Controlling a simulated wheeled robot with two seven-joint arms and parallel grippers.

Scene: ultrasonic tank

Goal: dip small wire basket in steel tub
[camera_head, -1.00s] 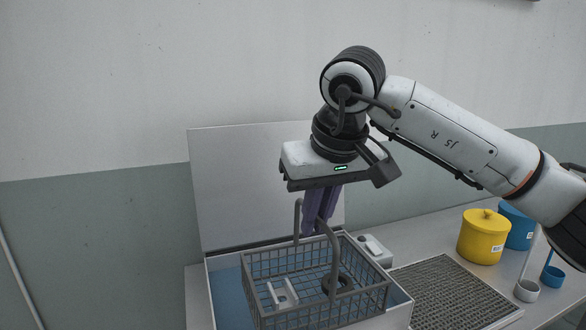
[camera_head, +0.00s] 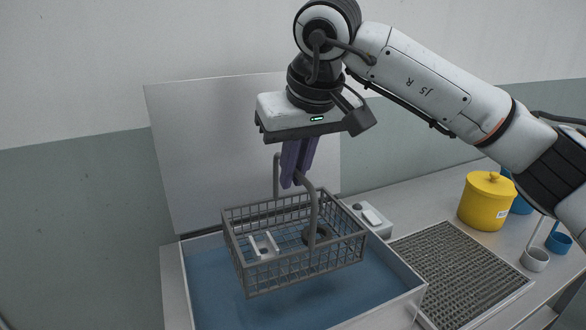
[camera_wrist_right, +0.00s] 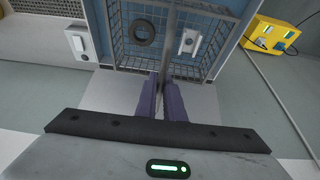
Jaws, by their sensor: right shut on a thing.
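The small grey wire basket (camera_head: 293,243) hangs over the steel tub (camera_head: 405,298), which holds blue liquid (camera_head: 350,290). It holds a white bracket-like part (camera_head: 262,246) and a dark ring (camera_head: 315,236). The ring (camera_wrist_right: 142,32) and the white part (camera_wrist_right: 188,42) also show in the right wrist view. My right gripper (camera_head: 294,180) has its purple fingers shut on the basket's tall handle, above the basket. The basket appears roughly level, its bottom above the liquid. My left gripper is in neither view.
A raised lid panel (camera_head: 220,150) stands behind the tub. A small control box (camera_head: 371,218) sits at its right back. A draining grate (camera_head: 450,270) lies to the right, with a yellow canister (camera_head: 486,202), blue container and small cups (camera_head: 535,260) beyond.

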